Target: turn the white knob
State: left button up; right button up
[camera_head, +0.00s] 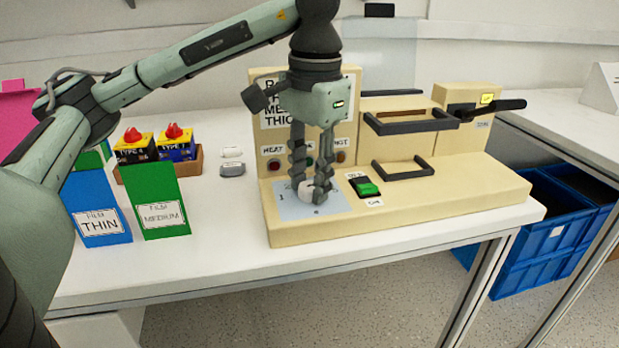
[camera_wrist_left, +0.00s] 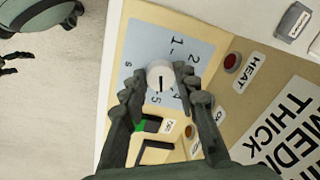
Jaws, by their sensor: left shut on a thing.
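The white knob (camera_head: 309,188) sits on a pale blue dial plate (camera_head: 328,206) at the left end of a cream machine. In the left wrist view the knob (camera_wrist_left: 160,77) shows a dark pointer line, with numbers printed around it on the dial plate (camera_wrist_left: 150,38). My left gripper (camera_head: 311,187) points down from above, its fingers shut on the knob from two sides. The fingers (camera_wrist_left: 160,84) flank the knob in the left wrist view too. They hide part of the knob's sides.
A green rocker switch (camera_head: 367,188) sits just right of the dial. Black handles (camera_head: 403,169) stand farther right on the machine. Blue (camera_head: 97,210) and green (camera_head: 160,205) film boxes stand at the left, near my left arm. The table front between is clear.

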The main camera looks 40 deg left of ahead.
pick_arm(q)
jog(key=shift+n, duration=1.4)
jog(key=shift+n+p, duration=0.3)
jog(key=shift+n, duration=0.1)
jog(key=shift+r+n, duration=0.1)
jog(key=shift+n, duration=0.3)
jog(key=n+p, duration=0.1)
jog(key=n, duration=0.2)
jog(key=shift+w+n+g, duration=0.1)
jog(key=shift+n+g, duration=0.2)
jog(key=shift+n, duration=0.1)
jog(key=n, duration=0.2)
jog(key=shift+n+p, duration=0.3)
jog(key=shift+p, duration=0.1)
jog(key=shift+n, duration=1.6)
pick_arm(e)
notch_tip(320, 180, down, 6)
jog(key=shift+w, duration=0.3)
jog(key=shift+a+f, duration=0.15)
jog(key=shift+f, duration=0.05)
